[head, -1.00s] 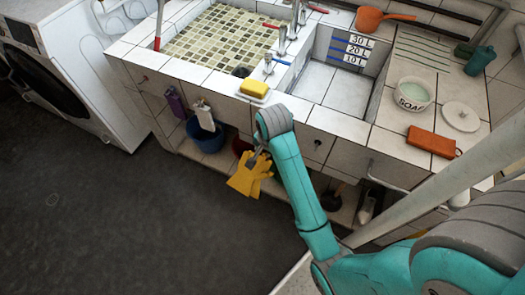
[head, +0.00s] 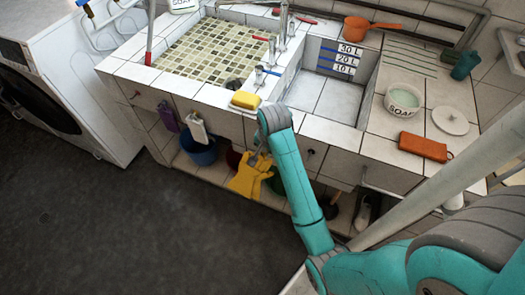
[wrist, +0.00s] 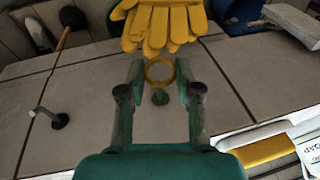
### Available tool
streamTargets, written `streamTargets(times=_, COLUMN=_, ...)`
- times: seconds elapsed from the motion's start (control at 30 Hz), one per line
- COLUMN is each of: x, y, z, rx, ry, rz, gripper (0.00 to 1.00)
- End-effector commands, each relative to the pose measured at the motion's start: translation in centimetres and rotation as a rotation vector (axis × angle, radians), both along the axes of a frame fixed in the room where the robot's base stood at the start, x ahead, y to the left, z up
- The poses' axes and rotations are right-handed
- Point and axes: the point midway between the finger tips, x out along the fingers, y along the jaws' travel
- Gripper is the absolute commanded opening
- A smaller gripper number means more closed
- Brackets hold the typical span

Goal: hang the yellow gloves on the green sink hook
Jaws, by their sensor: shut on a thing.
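The yellow gloves (head: 247,177) hang below my gripper (head: 258,160) in front of the sink's cabinet face, fingers pointing down. In the wrist view the gloves (wrist: 165,25) show at the top, with a yellow ring (wrist: 160,71) between the fingertips. My gripper (wrist: 159,78) is shut on this ring. A small round green hook (wrist: 160,98) shows on the tiled front between the fingers, just beside the ring in the picture. I cannot tell whether the ring touches or goes round it. In the head view my arm hides this hook.
A dark hook (wrist: 52,118) sticks out to one side; it also shows in the head view (head: 311,153). Purple (head: 168,120) and white (head: 199,130) items hang to the left. A yellow sponge (head: 245,100) lies on the rim above. A blue bucket (head: 200,150) stands on the shelf below.

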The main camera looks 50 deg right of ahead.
Motion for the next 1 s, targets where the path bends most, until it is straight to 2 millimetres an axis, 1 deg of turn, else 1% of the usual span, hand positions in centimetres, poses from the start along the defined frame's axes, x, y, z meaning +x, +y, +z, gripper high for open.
streamTargets(times=0.27, x=0.5, y=-1.4, z=-0.1, rx=0.000, ry=0.000, rz=-0.001, gripper=0.00)
streamTargets(times=0.57, x=0.8, y=-2.4, z=-0.9, rx=0.001, ry=0.000, rz=-0.001, gripper=0.00)
streamTargets(times=1.0, x=0.9, y=-2.6, z=-1.4, rx=0.001, ry=0.001, rz=0.000, gripper=0.00)
